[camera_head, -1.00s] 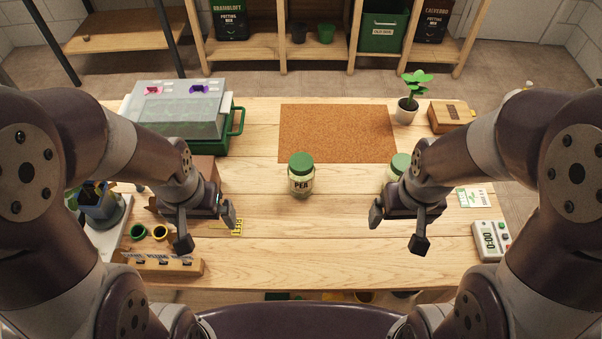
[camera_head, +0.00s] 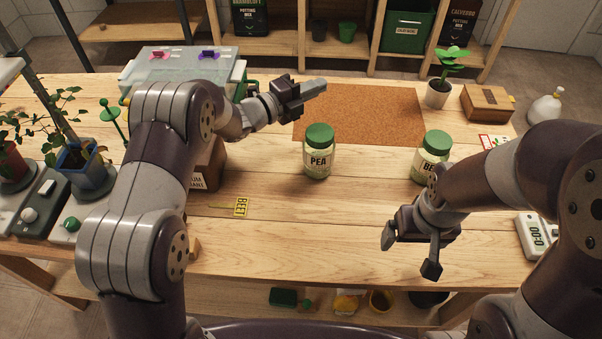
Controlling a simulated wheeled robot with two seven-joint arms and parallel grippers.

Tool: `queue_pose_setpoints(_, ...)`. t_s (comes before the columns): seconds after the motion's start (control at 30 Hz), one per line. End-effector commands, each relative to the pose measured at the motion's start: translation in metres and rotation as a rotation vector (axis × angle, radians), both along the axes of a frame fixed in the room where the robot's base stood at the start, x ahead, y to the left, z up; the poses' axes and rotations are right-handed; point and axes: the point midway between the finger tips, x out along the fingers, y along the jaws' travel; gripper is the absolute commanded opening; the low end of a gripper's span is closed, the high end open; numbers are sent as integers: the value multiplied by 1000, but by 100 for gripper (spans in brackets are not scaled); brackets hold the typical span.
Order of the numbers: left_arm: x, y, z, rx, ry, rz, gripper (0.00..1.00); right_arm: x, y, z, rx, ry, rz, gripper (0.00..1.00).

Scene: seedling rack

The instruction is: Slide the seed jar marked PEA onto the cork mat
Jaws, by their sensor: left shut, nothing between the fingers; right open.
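The PEA jar (camera_head: 318,160), clear with a green lid, stands upright on the wooden table just in front of the cork mat (camera_head: 375,108). The mat lies flat at the back middle of the table and looks bare. My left gripper (camera_head: 318,86) is shut and empty, over the mat's back left corner, behind and above the jar and apart from it. My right gripper (camera_head: 410,252) is open and empty over the front right of the table. A second green-lidded jar (camera_head: 433,155), its label partly hidden by my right arm, stands right of the PEA jar.
A potted plant (camera_head: 438,93) and a wooden box (camera_head: 486,103) stand right of the mat. A lidded clear propagator (camera_head: 182,68) is at the back left, partly behind my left arm. A yellow BEET tag (camera_head: 241,207) lies in front. The table before the PEA jar is clear.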

Motion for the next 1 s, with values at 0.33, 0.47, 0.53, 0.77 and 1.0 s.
queue_pose_setpoints(0.33, -77, 10, 3, 0, 4, 2, 0, 0, 0, 14, 0, 0, 0, 92)
queue_pose_setpoints(0.47, -105, 13, 3, 0, 4, 3, 0, 0, 0, 19, 0, 0, 0, 92)
queue_pose_setpoints(0.53, -121, 15, 3, -1, 4, 4, 0, 0, 0, 21, 0, 0, 0, 92)
queue_pose_setpoints(0.77, -171, 21, 3, 0, 5, 4, 0, 0, 0, 30, 0, 0, 0, 92)
queue_pose_setpoints(1.0, -176, 22, -49, -1, 7, 4, 0, 0, 0, 22, 0, 1, 0, 92)
